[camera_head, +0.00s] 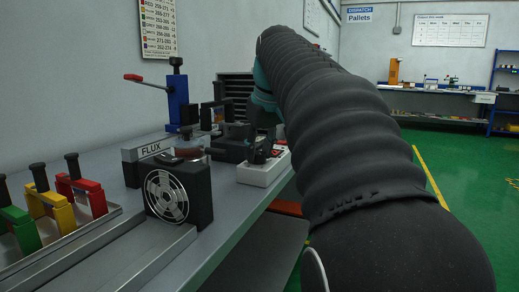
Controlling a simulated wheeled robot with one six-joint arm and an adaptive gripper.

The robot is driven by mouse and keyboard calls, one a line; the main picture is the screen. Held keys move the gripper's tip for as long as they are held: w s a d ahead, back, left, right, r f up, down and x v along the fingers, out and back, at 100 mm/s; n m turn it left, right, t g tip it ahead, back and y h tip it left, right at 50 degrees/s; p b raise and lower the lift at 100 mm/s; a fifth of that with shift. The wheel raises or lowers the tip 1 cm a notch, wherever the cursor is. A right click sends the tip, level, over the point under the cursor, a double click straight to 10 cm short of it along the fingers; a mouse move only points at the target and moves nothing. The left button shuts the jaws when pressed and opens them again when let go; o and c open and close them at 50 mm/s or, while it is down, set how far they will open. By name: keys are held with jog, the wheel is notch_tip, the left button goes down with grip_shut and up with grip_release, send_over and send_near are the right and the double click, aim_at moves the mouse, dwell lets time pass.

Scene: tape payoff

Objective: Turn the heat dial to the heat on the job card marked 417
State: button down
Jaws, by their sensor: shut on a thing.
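A white unit with dark and red details on top (264,170) stands near the right edge of the grey bench. A wall chart (158,28) shows coloured patches with number ranges, too small to read surely. I cannot make out a job card marked 417.
A black fan (178,195) and a FLUX box (150,150) stand left of the unit. Green, yellow and red (82,197) clamp-like holders are at the left. A blue post with a red-tipped lever (178,98) stands behind. Open green floor (460,165) lies right.

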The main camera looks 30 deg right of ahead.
jog(key=m+h+p, duration=0.1)
jog(key=m+p, duration=0.1)
jog(key=m, duration=0.1)
jog(key=shift+a+r, duration=0.1)
jog(key=shift+r, duration=0.05)
jog(key=m+h+p, duration=0.1)
jog(key=m, duration=0.2)
jog(key=m+g+h+p, duration=0.1)
jog(key=m+p, duration=0.1)
jog(key=shift+w+m+g, duration=0.15)
jog(key=shift+m+g, duration=0.15)
jog(key=shift+m, duration=0.1)
jog(key=m+g+p, duration=0.1)
jog(key=m, duration=0.2)
jog(key=shift+m+h, duration=0.3)
jog(key=shift+h, duration=0.1)
jog(key=shift+w+f+m+g, duration=0.15)
jog(key=shift+m+g, duration=0.85)
jog(key=shift+m, duration=1.2)
jog(key=c, duration=0.8)
grip_release()
